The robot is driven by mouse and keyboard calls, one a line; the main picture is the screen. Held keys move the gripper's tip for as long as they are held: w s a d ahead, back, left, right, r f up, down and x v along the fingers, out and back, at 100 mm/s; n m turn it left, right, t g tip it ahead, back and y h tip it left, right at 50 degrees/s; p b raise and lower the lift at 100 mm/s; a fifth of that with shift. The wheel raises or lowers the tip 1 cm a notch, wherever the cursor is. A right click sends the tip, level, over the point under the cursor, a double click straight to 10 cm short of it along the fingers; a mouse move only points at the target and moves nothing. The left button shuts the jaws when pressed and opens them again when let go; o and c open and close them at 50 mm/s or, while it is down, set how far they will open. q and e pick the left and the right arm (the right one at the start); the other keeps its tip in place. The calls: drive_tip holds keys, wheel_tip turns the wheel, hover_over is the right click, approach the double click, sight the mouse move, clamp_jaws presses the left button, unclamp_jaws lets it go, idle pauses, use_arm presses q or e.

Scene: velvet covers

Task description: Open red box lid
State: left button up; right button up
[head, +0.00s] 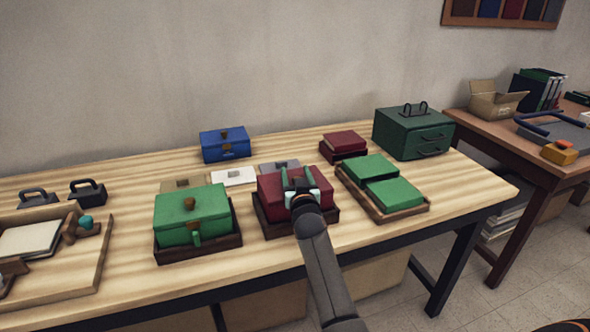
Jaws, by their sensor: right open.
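A red box (267,204) with its lid down sits in a dark brown tray (270,230) near the table's front edge, in the middle of the head view. My right gripper (299,177) is open and lies over the middle of the red lid, its fingers pointing away toward the back. I cannot tell whether the fingers touch the lid. The gripper and forearm hide the middle of the box's front. A second, smaller red box (344,143) stands farther back on the right. My left gripper is not in view.
A green box (188,214) stands in a tray close on the left. Green boxes (395,190) share a tray on the right. A dark green drawer box (410,135) and a blue box (224,144) stand behind. The wooden table (450,190) is bare at its right end.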

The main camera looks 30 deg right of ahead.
drive_tip(key=shift+w+d, duration=0.1)
drive_tip(key=shift+w, duration=0.15)
clamp_jaws()
idle(0.5)
idle(0.9)
